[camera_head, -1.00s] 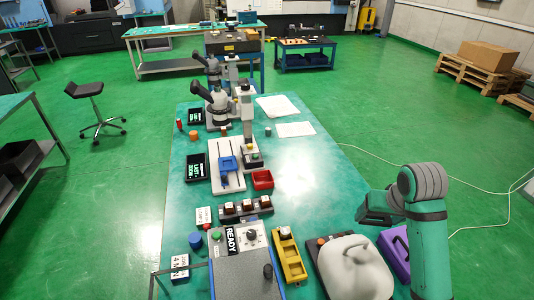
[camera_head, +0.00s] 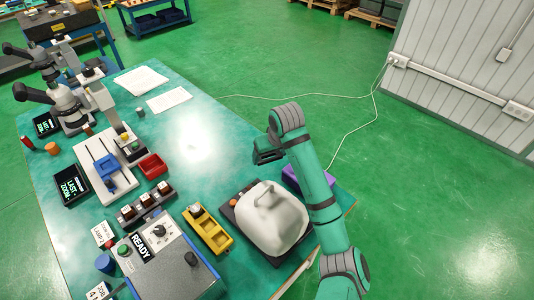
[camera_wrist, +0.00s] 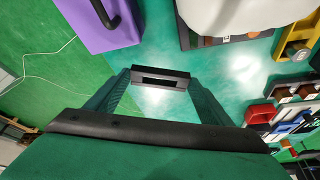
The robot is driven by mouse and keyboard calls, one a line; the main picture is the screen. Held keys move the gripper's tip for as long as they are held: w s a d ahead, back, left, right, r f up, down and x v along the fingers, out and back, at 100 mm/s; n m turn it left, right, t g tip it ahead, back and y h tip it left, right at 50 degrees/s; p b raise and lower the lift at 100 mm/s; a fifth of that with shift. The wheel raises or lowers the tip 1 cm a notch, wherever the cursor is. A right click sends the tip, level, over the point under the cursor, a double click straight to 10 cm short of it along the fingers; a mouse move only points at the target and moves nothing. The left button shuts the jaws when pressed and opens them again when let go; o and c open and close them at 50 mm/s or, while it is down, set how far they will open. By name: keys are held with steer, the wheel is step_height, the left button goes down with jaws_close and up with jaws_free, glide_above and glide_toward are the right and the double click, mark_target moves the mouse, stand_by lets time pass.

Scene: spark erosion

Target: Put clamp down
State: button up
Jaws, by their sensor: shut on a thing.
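My gripper (camera_head: 266,152) hangs over the right part of the teal table, behind the white cover. In the wrist view its two green fingers (camera_wrist: 160,84) reach to the ends of a dark slotted block (camera_wrist: 160,69), which looks like the clamp and is held between them. The bench surface shows beneath the block; I cannot tell the exact height. In the head view the clamp cannot be told apart from the dark gripper end.
A white cover with a handle (camera_head: 272,218) stands in front of my gripper. A purple box (camera_head: 292,180) is partly behind my arm; its black handle shows in the wrist view. A yellow tray (camera_head: 213,236) and control box (camera_head: 172,268) stand left. Bare table (camera_head: 205,135) lies left of my gripper.

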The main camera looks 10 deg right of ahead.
steer(key=w+d+f, duration=0.1)
steer(key=w+f, duration=0.1)
steer(key=w, duration=0.1)
steer(key=w+d+f, duration=0.1)
steer(key=w+f, duration=0.1)
steer(key=w+d+f, duration=0.1)
steer(key=w+f, duration=0.2)
steer(key=shift+w, duration=0.3)
steer(key=shift+w+d+f, duration=0.15)
steer(key=shift+w+f, duration=0.3)
steer(key=shift+f, duration=1.6)
steer(key=shift+f, duration=0.15)
steer(key=o, duration=1.3)
